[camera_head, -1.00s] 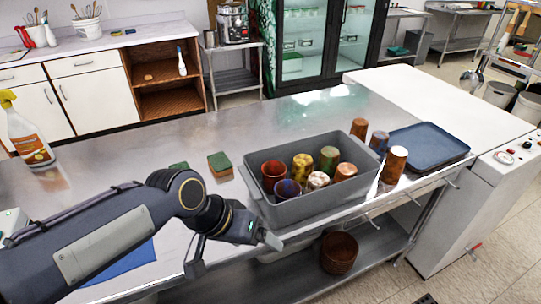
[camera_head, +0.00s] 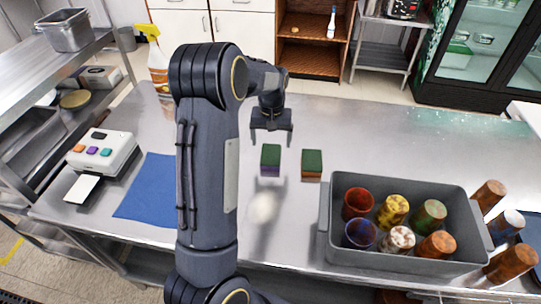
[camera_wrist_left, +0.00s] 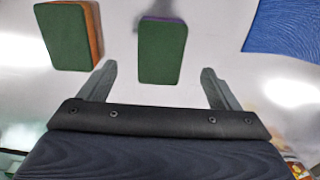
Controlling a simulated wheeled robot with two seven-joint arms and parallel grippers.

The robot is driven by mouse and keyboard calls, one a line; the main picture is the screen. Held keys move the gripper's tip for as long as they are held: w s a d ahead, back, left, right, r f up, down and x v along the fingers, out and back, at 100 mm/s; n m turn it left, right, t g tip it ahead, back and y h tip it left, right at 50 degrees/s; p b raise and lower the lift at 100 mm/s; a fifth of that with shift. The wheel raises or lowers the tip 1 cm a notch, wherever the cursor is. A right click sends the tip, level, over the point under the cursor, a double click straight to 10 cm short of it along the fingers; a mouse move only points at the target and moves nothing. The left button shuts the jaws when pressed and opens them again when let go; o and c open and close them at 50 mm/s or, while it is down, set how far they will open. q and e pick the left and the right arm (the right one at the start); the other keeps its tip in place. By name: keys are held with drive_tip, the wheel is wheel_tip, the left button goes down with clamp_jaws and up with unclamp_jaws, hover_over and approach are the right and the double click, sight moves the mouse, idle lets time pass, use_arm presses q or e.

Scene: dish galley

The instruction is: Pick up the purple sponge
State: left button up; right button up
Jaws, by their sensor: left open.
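The purple sponge (camera_head: 270,160) lies on the steel counter, with a dark green top and a purple side. In the left wrist view the sponge (camera_wrist_left: 162,52) shows its green top, with a thin purple edge, just beyond and between the fingertips. My left gripper (camera_head: 272,140) is open and empty, behind the sponge in the head view. The left wrist view shows its two fingers (camera_wrist_left: 158,80) spread apart, not touching the sponge. My right gripper is not in view.
A green and orange sponge (camera_head: 312,164) lies just right of the purple one. A grey bin (camera_head: 400,258) with several cups stands further right. A blue cloth (camera_head: 148,190), a white device (camera_head: 103,152) and a spray bottle (camera_head: 157,66) are to the left. Bare counter lies behind the sponges.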

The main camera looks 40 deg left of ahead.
sight(271, 155)
use_arm(q)
wheel_tip(271, 155, down, 6)
drive_tip(key=shift+s+r+p, duration=0.1)
drive_tip(key=shift+r+p, duration=0.05)
drive_tip(key=shift+p, duration=0.65)
drive_tip(key=shift+f, duration=0.55)
drive_tip(key=c, duration=1.1)
